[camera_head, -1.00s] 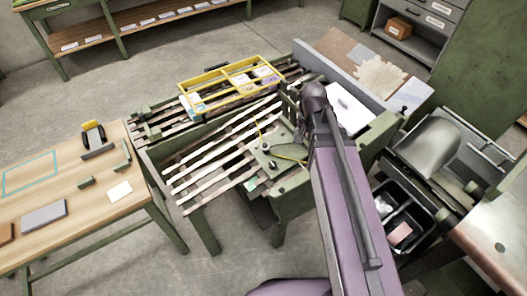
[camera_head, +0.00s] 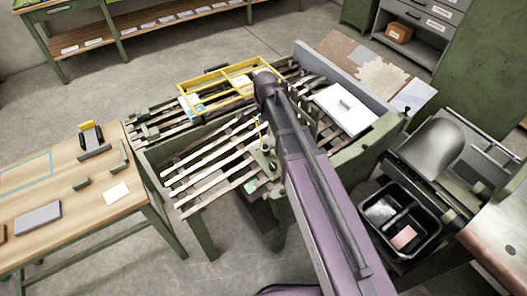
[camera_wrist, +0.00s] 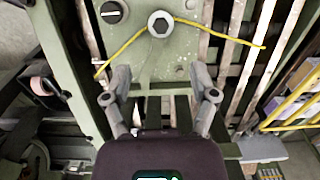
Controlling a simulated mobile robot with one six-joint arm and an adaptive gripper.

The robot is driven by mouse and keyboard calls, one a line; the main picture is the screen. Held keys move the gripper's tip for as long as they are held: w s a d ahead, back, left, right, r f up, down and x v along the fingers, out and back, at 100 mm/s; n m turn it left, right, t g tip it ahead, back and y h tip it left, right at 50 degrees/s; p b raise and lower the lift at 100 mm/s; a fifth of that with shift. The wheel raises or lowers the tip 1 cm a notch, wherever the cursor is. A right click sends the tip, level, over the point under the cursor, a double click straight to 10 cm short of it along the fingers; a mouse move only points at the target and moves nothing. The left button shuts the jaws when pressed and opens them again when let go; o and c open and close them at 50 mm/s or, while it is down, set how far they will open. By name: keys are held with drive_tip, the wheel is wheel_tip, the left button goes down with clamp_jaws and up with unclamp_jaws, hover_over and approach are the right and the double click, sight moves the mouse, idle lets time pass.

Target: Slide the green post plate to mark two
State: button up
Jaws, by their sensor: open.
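The green post plate (camera_wrist: 178,73) lies across pale slats in the wrist view, with a hex-headed post, a dark knob and a yellow cord on it. In the head view the plate (camera_head: 262,160) is mostly hidden behind my arm. My gripper (camera_wrist: 160,78) is open in the wrist view, its fingers apart on either side of the plate's near part, below the hex head. Nothing shows held between them. I cannot tell whether the fingers touch the plate. I cannot make out mark two in either view.
A white plate with a handle (camera_head: 346,108) lies to the right. A black bin (camera_head: 432,238) stands at lower right. A wooden table (camera_head: 75,200) with small parts is at left.

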sight(265, 156)
drive_tip(key=shift+f, duration=0.15)
wheel_tip(265, 156, down, 14)
drive_tip(key=b, duration=1.3)
drive_tip(key=shift+r+b, duration=0.25)
drive_tip(key=shift+b, duration=0.15)
clamp_jaws()
idle(0.3)
